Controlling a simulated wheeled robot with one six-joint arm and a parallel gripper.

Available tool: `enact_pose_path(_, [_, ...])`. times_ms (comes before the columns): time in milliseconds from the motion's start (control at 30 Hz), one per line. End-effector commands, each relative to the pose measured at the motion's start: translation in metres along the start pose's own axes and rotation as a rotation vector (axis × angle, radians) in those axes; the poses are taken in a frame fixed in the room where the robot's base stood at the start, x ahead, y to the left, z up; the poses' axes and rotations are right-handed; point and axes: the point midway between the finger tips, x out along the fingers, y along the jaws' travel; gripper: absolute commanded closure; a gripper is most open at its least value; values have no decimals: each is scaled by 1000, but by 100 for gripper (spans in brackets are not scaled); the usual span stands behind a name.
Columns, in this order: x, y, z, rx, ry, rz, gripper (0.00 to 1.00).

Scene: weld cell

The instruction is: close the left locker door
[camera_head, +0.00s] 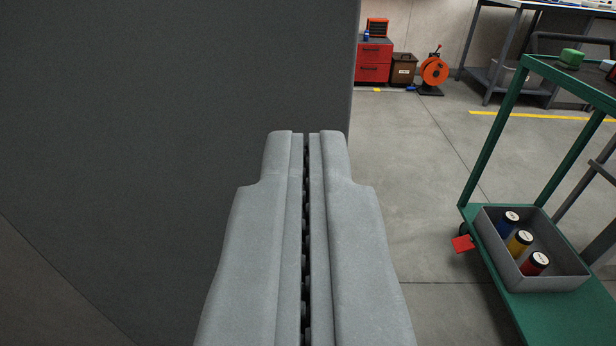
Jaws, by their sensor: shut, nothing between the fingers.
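A large dark grey flat panel (150,120) fills the left half of the view and ends in a vertical edge right of centre. It may be the locker door or the locker's side; I cannot tell which. No handle or hinge shows on it. My gripper (306,136) is shut and empty, pointing away from me in front of the panel near that right edge. Whether the fingertips touch the panel cannot be told. The rest of the locker is out of view.
A green cart (540,310) stands at the right, with a grey bin (565,283) of several coloured cans on its lower shelf. A red drawer cabinet (373,62), a brown box (403,70) and an orange reel (434,71) stand at the back. Concrete floor (410,170) between is clear.

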Motion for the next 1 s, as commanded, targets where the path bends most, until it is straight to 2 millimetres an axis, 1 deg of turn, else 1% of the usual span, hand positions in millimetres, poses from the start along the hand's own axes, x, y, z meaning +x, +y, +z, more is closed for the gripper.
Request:
enact_pose_path(33, [10,0,1,0,0,-1,100])
enact_pose_path(200, [39,0,1,1,0,-1,100])
enact_pose_path(400, [62,0,1,1,0,0,100])
enact_pose_path(600, [72,0,0,1,0,0,100])
enact_pose_path(1000, [73,1,0,0,0,-1,100])
